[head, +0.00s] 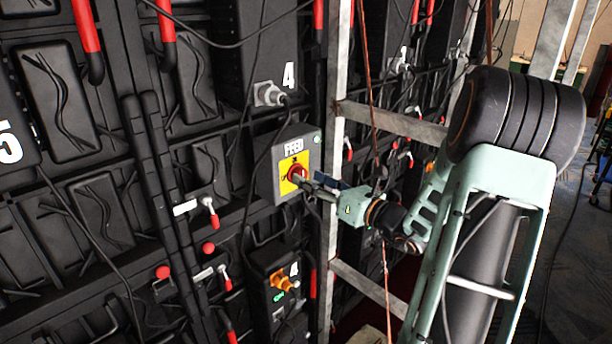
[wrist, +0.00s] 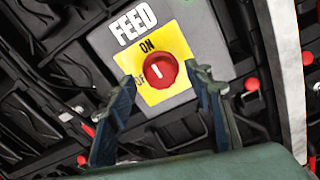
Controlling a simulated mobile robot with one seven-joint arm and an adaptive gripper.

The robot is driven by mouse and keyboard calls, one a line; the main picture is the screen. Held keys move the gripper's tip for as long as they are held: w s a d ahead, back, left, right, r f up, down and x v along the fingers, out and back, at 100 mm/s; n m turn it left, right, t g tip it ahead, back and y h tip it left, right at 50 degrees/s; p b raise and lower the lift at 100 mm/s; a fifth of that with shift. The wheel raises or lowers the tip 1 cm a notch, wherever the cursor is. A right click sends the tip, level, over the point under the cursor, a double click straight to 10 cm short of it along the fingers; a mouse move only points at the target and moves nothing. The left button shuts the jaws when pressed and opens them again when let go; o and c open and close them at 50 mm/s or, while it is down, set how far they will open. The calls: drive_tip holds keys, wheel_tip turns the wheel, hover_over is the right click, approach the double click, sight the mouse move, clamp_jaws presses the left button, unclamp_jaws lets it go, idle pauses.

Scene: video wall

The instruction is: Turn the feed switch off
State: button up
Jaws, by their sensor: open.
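The feed switch is a grey box (head: 262,165) marked FEED, with a yellow plate and a red round knob (head: 296,171). In the wrist view the red knob (wrist: 156,71) faces me, with ON printed above it. A label at its left is partly hidden by a finger. My gripper (head: 307,180) is at the front of the switch. In the wrist view my gripper (wrist: 165,80) is open, one finger on each side of the knob. I see gaps between fingers and knob; nothing is held.
A grey metal post (head: 332,130) stands just right of the switch. A grey plug (head: 268,94) with a cable is above. A box with an orange knob (head: 277,279) is below. Red-tipped levers (head: 210,207) and hanging cables are on the black panels around.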

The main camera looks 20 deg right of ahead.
drive_tip(key=shift+x, duration=1.2)
drive_tip(key=c, duration=1.2)
